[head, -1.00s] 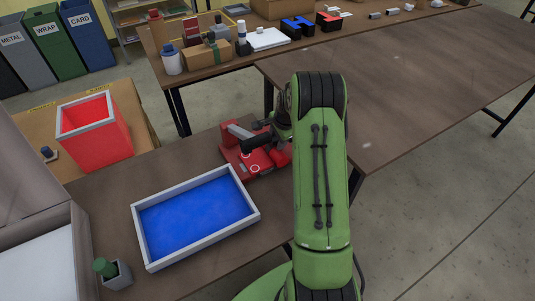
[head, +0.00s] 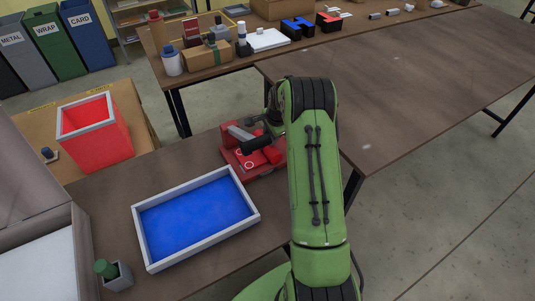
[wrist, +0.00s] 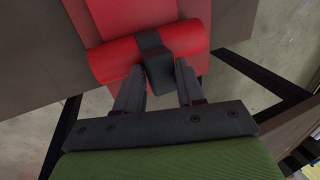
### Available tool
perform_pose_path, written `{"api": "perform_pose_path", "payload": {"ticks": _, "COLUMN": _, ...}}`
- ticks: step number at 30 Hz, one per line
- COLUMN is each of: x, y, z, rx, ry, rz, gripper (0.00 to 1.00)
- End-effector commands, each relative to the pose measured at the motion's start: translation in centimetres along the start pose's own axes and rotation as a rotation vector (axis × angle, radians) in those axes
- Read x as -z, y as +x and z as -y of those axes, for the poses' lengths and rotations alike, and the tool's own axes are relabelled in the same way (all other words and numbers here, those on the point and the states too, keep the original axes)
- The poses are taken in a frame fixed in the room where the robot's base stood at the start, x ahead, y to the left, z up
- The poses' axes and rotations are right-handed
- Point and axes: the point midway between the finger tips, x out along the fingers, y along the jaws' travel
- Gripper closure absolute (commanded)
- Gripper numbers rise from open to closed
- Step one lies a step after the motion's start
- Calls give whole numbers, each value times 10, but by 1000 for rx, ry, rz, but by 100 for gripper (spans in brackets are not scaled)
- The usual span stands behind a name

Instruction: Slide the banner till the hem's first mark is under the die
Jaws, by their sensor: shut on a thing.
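A red press-like device (head: 238,160) with a grey arm and a black handle (head: 256,143) stands on the brown bench in the head view. A white ring shows on its red front. In the wrist view a red roll (wrist: 105,64) lies across a red strip, which I take as the banner (wrist: 130,13). A dark block (wrist: 158,66) sits against the roll's middle. My gripper (wrist: 160,78) has its two fingers on either side of this block and is shut on it. I cannot make out the hem's marks or the die.
A grey-rimmed blue tray (head: 254,211) lies in front of the press. The long table (head: 410,85) at the right is largely clear.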

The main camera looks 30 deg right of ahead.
Motion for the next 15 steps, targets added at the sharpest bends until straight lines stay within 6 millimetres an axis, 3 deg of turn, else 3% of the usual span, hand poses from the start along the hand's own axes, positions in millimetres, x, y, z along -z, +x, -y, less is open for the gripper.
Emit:
{"api": "perform_pose_path", "payload": {"ticks": 5, "x": -6, "y": 8, "z": -4, "rx": -13, "ry": -2, "rz": 14, "gripper": 100}}
{"api": "perform_pose_path", "payload": {"ticks": 6, "x": -6, "y": 8, "z": -4, "rx": -13, "ry": -2, "rz": 14, "gripper": 57}}
{"api": "perform_pose_path", "payload": {"ticks": 11, "x": -6, "y": 8, "z": -5, "rx": -15, "ry": -2, "rz": 15, "gripper": 33}}
{"api": "perform_pose_path", "payload": {"ticks": 15, "x": -6, "y": 8, "z": -6, "rx": -18, "ry": -2, "rz": 15, "gripper": 32}}
